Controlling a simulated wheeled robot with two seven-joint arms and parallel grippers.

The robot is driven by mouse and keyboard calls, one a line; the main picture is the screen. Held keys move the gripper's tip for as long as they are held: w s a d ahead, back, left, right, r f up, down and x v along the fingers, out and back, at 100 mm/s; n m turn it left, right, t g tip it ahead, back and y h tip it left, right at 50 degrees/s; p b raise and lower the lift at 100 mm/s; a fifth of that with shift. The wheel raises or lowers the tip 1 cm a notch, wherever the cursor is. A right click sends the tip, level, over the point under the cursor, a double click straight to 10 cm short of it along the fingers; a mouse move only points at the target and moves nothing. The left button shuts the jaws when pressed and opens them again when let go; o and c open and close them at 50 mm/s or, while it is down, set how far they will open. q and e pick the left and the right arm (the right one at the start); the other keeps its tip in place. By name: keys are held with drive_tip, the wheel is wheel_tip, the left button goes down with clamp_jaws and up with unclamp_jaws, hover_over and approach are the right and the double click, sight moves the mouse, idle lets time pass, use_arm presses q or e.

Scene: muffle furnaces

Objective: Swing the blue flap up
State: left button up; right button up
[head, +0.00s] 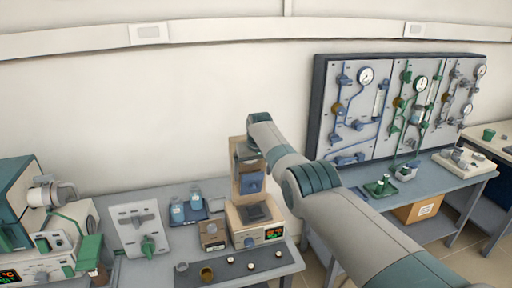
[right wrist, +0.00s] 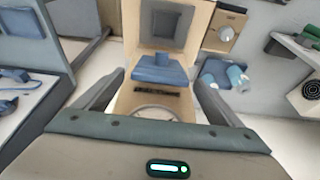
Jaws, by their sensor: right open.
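The blue flap (head: 251,182) is a small blue piece on the upright beige part of the small beige unit (head: 240,214) in the head view. In the right wrist view the blue flap (right wrist: 160,69) shows as a wide blue block between the fingers. My right gripper (head: 246,154) is above the flap at the top of the upright part, partly hidden by my wrist. In the right wrist view my right gripper (right wrist: 161,78) is open, with one finger on each side of the flap. I cannot tell whether it touches. My left gripper is not in view.
A brown box (head: 213,235) and bottles on a blue tray (head: 188,210) stand left of the unit. A dark mat (head: 222,272) with small pots lies in front. A grey switch panel (head: 139,229) is further left. A gauge board (head: 350,150) stands to the right.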

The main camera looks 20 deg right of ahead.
drive_tip(key=shift+p+v, duration=0.85)
drive_tip(key=shift+v, duration=0.45)
drive_tip(key=shift+s+r, duration=0.1)
drive_tip(key=shift+r, duration=0.15)
wheel_tip(320, 180, up, 12)
drive_tip(key=b, duration=0.4)
hover_over(254, 187)
drive_tip(key=s, duration=0.4)
drive_tip(key=shift+s+a+r+b, duration=0.1)
drive_tip(key=shift+s+r+b, duration=0.2)
drive_tip(key=shift+r, duration=0.15)
